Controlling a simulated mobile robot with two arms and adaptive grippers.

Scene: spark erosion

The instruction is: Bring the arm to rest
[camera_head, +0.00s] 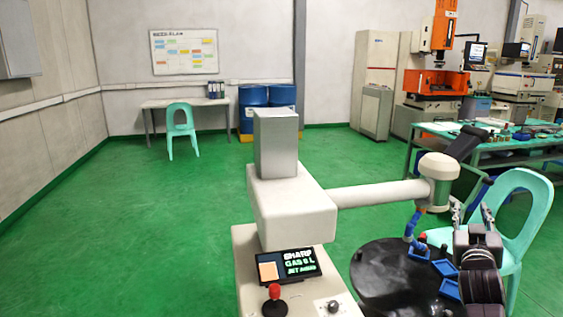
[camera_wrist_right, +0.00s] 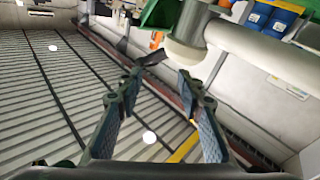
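My right gripper (camera_head: 471,212) is at the lower right of the head view, with its fingers pointing up. It is beside the black round table and in front of the pale green chair. In the right wrist view the two fingers (camera_wrist_right: 160,82) stand apart with nothing between them. That view looks up towards the ceiling. My left gripper does not show.
A beige machine (camera_head: 290,210) with a screen and red-knobbed lever stands close in front. Its arm (camera_head: 375,195) reaches right, over the black round table (camera_head: 375,270) with blue trays. A chair (camera_head: 523,205) and workbench (camera_head: 485,150) stand behind my gripper. Green floor at left is clear.

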